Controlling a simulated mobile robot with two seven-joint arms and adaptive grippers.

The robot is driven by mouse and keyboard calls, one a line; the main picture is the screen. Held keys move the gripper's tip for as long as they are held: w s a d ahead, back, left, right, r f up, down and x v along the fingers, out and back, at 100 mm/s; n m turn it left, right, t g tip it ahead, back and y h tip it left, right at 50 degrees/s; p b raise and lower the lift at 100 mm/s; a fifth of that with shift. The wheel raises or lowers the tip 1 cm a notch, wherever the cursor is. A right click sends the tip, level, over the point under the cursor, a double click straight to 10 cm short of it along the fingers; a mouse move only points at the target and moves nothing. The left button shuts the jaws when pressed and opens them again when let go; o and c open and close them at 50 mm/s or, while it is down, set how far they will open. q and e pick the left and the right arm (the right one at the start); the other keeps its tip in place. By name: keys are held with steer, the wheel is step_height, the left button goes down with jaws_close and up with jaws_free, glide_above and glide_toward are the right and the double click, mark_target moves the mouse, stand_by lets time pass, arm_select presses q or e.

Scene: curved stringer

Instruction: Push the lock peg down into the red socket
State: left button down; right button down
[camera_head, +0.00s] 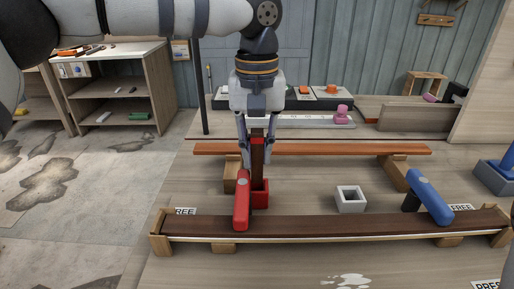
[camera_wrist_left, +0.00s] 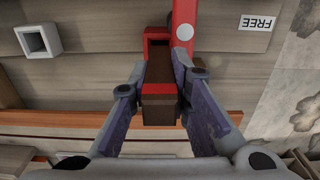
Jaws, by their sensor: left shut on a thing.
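The lock peg (camera_head: 258,158) is a brown upright bar with a red band near its top. My left gripper (camera_head: 257,160) is shut on it, with a finger on each side. The peg also shows between the fingers in the left wrist view (camera_wrist_left: 160,75). The red socket (camera_head: 261,195) stands on the bench directly under the peg, and its rim shows in the left wrist view (camera_wrist_left: 158,32). The peg's lower end is at the socket's mouth; I cannot tell how deep it sits. My right gripper is not in view.
A red lever (camera_head: 241,203) stands close beside the socket, over the dark curved stringer (camera_head: 330,225). A grey-white square socket (camera_head: 350,198) and a blue lever (camera_head: 430,198) are to the right. An orange-brown plank (camera_head: 320,150) lies behind. Bench between the sockets is clear.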

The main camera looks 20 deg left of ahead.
arm_select(q)
steer(key=shift+f, duration=1.15)
steer(key=shift+r, duration=0.15)
steer(key=shift+r, duration=0.65)
steer(key=shift+f, duration=0.75)
stand_by(1.1)
steer(key=c, duration=1.4)
jaws_free()
steer(key=shift+f, duration=0.1)
